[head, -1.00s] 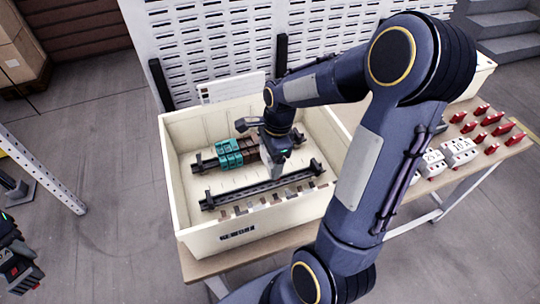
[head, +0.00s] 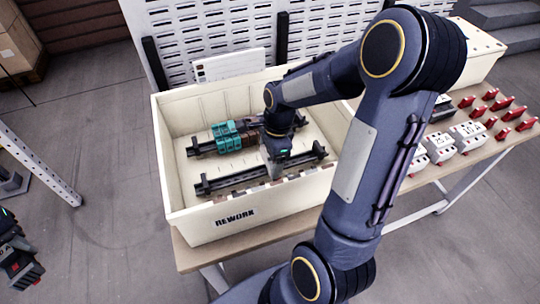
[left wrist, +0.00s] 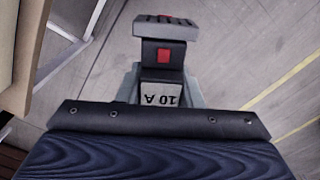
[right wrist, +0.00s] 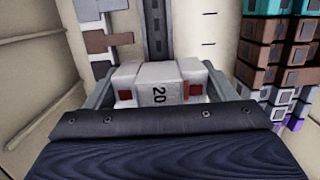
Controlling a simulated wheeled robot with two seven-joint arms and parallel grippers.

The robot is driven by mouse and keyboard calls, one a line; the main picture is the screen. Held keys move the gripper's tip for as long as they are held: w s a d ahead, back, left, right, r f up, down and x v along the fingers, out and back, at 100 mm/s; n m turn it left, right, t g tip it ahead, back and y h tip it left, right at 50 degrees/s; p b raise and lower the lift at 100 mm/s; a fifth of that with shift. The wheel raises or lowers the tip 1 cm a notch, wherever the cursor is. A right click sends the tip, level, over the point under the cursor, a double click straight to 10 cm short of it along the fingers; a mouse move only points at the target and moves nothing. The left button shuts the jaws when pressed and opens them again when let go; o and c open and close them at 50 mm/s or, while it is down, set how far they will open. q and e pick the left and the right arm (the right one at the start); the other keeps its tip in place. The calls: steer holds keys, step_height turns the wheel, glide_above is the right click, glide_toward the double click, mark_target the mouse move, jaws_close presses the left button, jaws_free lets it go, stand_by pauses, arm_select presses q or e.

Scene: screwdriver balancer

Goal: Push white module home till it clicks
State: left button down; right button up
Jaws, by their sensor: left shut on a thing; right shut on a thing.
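My right gripper (head: 277,168) is shut on a white module (right wrist: 158,85) marked 20, with red squares at its ends. It is inside the cream crate (head: 240,215), at the front black rail (head: 232,181). In the right wrist view the rail (right wrist: 157,35) runs up to the module, and their contact is hidden. I cannot tell whether the module is seated. My left gripper (head: 24,272) is away from the crate, at the lower left. It is shut on a dark module (left wrist: 163,57) with a red square and a 10 A label.
Teal modules (head: 226,137) and brown ones sit on the rear rail (head: 207,148). They also show at the right of the right wrist view (right wrist: 275,50). White modules (head: 438,147) and red parts (head: 505,104) stand on the table right of the crate. My right arm crosses above the crate's right side.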

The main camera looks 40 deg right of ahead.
arm_select(q)
steer(key=shift+f+b, duration=0.5)
steer(key=shift+b, duration=0.05)
arm_select(e)
steer(key=shift+f, duration=0.75)
stand_by(0.7)
stand_by(0.6)
steer(key=o, duration=1.1)
steer(key=shift+f, duration=0.1)
arm_select(q)
steer(key=shift+r+p, duration=0.5)
steer(key=shift+p, duration=0.05)
arm_select(e)
steer(key=r, duration=0.4)
steer(key=d+r, duration=0.1)
steer(key=r, duration=0.7)
steer(key=shift+s+d, duration=0.25)
steer(key=shift+d, duration=0.1)
